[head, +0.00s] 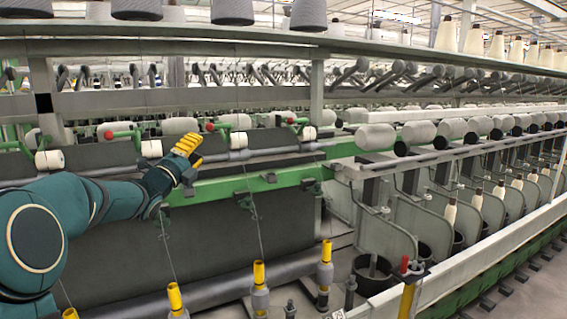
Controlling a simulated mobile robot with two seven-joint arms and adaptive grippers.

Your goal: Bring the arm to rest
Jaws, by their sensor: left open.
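My left arm (85,205) comes in from the left, teal with a pale ring on its joint. My left gripper (195,150), with yellow fingers, is open. It is in front of the spinning frame's green rail (240,185), pointing up and to the right. I see nothing held between the fingers. Whether the gripper touches the frame I cannot tell. My right gripper is not in view.
White rollers (376,137) line the frame behind and right of the gripper. Several yellow-topped spindles (259,274) stand below, with thin threads running up. A red-topped post (406,268) stands at front right.

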